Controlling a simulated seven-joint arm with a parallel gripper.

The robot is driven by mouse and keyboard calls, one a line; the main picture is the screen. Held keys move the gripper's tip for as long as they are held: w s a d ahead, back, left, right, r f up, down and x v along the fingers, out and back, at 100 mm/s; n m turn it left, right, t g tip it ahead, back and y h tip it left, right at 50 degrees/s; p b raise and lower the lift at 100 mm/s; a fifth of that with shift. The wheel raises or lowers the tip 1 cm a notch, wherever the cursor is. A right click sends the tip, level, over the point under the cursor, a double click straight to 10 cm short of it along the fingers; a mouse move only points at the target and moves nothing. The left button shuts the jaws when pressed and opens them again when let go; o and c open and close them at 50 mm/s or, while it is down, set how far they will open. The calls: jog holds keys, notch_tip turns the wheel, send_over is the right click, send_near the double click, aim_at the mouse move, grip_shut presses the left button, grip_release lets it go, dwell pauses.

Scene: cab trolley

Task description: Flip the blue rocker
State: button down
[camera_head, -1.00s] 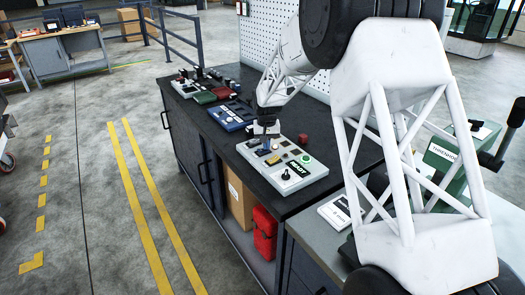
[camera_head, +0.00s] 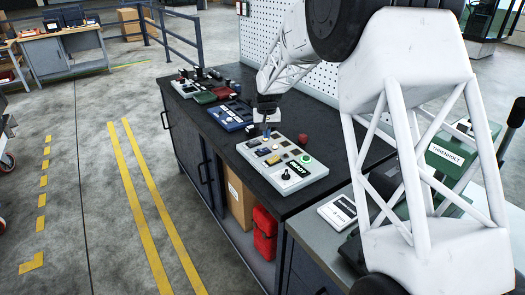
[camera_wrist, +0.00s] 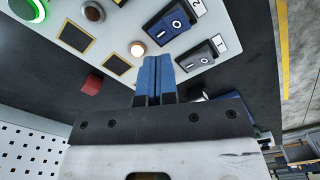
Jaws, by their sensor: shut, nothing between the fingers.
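The control panel (camera_head: 312,175) is a pale box on the dark bench. In the wrist view its face (camera_wrist: 118,36) carries two rockers marked O and I. The blue-framed rocker (camera_wrist: 172,25) is next to label 2; a grey-framed rocker (camera_wrist: 202,54) is next to label 1. In the head view the blue rocker (camera_head: 263,152) is small. My gripper (camera_head: 267,132) is above the panel's far part, shut and empty. Its blue fingertips (camera_wrist: 155,62) show just below the rockers in the wrist view, apparently clear of both. I cannot tell which way the blue rocker is tipped.
The panel also has a green lit button (camera_wrist: 27,8), a lit round lamp (camera_wrist: 137,49) and a black joystick (camera_head: 286,174). A blue panel (camera_head: 232,115) lies beyond. A pegboard (camera_head: 320,80) backs the bench.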

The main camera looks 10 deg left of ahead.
jog(key=shift+r, duration=1.1)
jog(key=shift+s+d+r, duration=0.1)
jog(key=shift+d+r, duration=0.05)
jog(key=shift+d, duration=0.05)
jog(key=s+d+r+m+t, duration=0.1)
jog(key=s+d+r, duration=0.6)
jog(key=s+d, duration=0.3)
jog(key=s+d+r, duration=0.7)
jog(key=s+d, duration=0.3)
jog(key=d, duration=0.1)
jog(key=s+d, duration=0.4)
jog(key=s, duration=0.7)
jog(key=s+d+f+m+t, duration=0.1)
jog(key=s+d, duration=0.4)
jog(key=s, duration=0.6)
jog(key=s+d+f+m, duration=0.1)
jog(key=s+d, duration=0.3)
jog(key=s, duration=0.7)
jog(key=shift+d+t, duration=0.3)
jog(key=shift+d, duration=0.1)
